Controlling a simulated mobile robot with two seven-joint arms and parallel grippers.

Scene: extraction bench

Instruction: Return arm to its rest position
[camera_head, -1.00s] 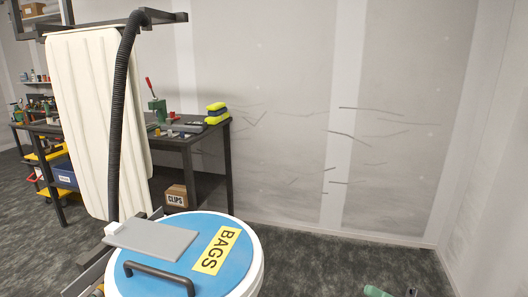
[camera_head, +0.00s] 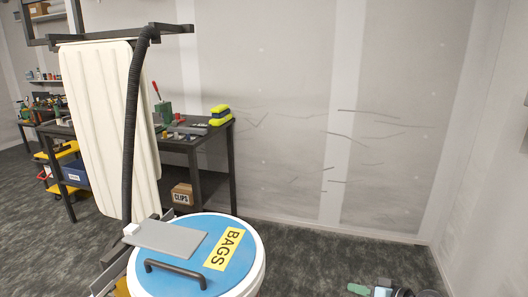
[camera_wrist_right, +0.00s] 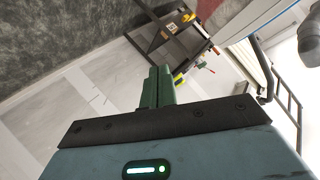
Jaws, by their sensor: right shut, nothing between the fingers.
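My right gripper (camera_head: 368,290) shows at the bottom edge of the head view, right of the blue-lidded drum and apart from it. Only part of it is in frame. In the right wrist view its green fingers (camera_wrist_right: 157,88) are together with nothing between them. The rest of the right arm is mostly out of view. My left gripper is not in view.
A white drum with a blue lid (camera_head: 178,284) marked BAGS stands front centre. Behind it are a pale filter panel (camera_head: 105,120), a black hose (camera_head: 131,130) and a dark workbench (camera_head: 205,139). The floor (camera_head: 310,255) right of the drum is clear up to the wall.

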